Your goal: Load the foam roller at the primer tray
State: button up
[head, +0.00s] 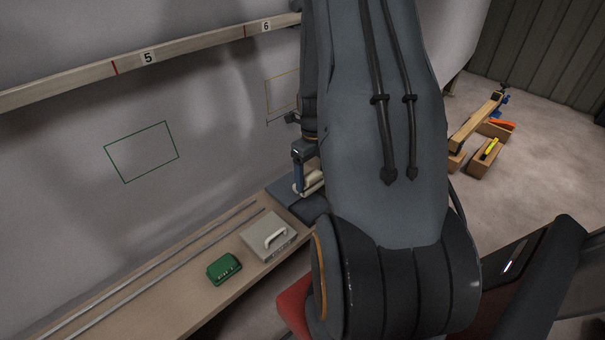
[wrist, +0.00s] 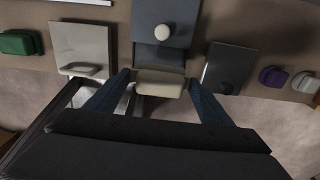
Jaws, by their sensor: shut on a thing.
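My gripper (wrist: 159,86) is shut on the cream foam roller (wrist: 160,83), which lies crosswise between its two blue fingers. The roller also shows in the head view (head: 314,183), partly hidden by my arm. The dark grey primer tray (wrist: 146,22) is just beyond the roller in the wrist view, with a darker lower section on its near side. A pale round knob (wrist: 162,32) shows over it. In the head view the tray (head: 281,191) stands on the bench under my gripper. I cannot tell whether the roller touches it.
A bench (head: 180,306) runs along the pale hull wall (head: 60,180). A grey box with a white handle (head: 268,236) and a green block (head: 223,268) stand left of the tray. In the wrist view, a dark plate (wrist: 226,65) and a purple item (wrist: 271,77) lie right.

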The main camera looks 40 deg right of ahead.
aim_at(310, 191)
jog(key=shift+w+a+f+b, duration=0.2)
jog(key=shift+f+b, duration=0.15)
jog(key=shift+f, duration=0.2)
jog(key=shift+f+b, duration=1.6)
jog(key=shift+f, duration=0.8)
jog(key=shift+s+f, duration=0.1)
jog(key=shift+f, duration=0.45)
jog(key=shift+r, duration=0.1)
jog(key=shift+r+p, duration=2.15)
jog(key=shift+r, duration=1.35)
jog(key=shift+a, duration=0.1)
